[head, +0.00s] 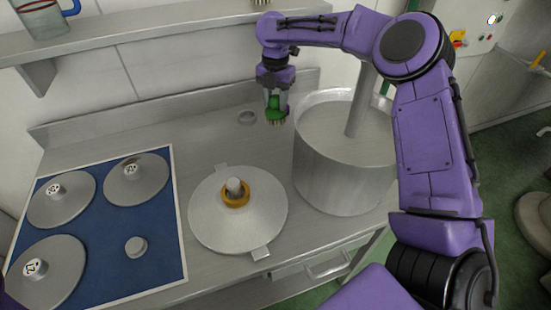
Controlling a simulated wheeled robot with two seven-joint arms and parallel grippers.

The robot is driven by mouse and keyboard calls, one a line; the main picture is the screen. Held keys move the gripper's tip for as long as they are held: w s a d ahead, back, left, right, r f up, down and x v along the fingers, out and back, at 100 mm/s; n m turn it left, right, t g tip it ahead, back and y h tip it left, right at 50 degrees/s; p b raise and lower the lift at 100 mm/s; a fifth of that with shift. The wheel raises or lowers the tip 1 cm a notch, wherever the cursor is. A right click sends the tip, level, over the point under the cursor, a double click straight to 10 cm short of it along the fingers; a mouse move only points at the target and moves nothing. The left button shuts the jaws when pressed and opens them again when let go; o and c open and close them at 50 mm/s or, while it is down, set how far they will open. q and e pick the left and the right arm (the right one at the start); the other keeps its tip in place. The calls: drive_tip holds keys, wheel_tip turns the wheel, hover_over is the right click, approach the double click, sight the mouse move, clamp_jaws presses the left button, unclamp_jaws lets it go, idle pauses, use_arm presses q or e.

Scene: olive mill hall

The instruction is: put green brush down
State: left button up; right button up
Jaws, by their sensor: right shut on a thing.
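The green brush (273,106) is in my right gripper (276,100), near the back of the steel counter (190,128). The gripper points down and is shut on the brush's green body, with the bristles facing down. The brush appears to be held above the counter, just left of the large steel vat; the exact gap below it is hard to tell. My left gripper is not in view.
A blue mat (110,257) with several round metal discs lies at left. A round lid (255,230) with a yellow ring (236,195) sits in the middle. The steel vat (335,178) stands at right. A shelf (130,25) with a glass jug (43,17) is above.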

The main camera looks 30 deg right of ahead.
sight(275, 110)
wheel_tip(275, 110, down, 3)
drive_tip(key=shift+w+b, duration=0.1)
drive_tip(key=shift+b, duration=0.55)
drive_tip(key=shift+f, duration=0.35)
wheel_tip(275, 110, down, 9)
drive_tip(key=shift+f+p, duration=0.15)
drive_tip(key=shift+p, duration=0.95)
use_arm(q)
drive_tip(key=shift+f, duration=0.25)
use_arm(e)
drive_tip(key=shift+f, duration=0.15)
drive_tip(key=shift+f, duration=0.1)
drive_tip(key=o, duration=1.1)
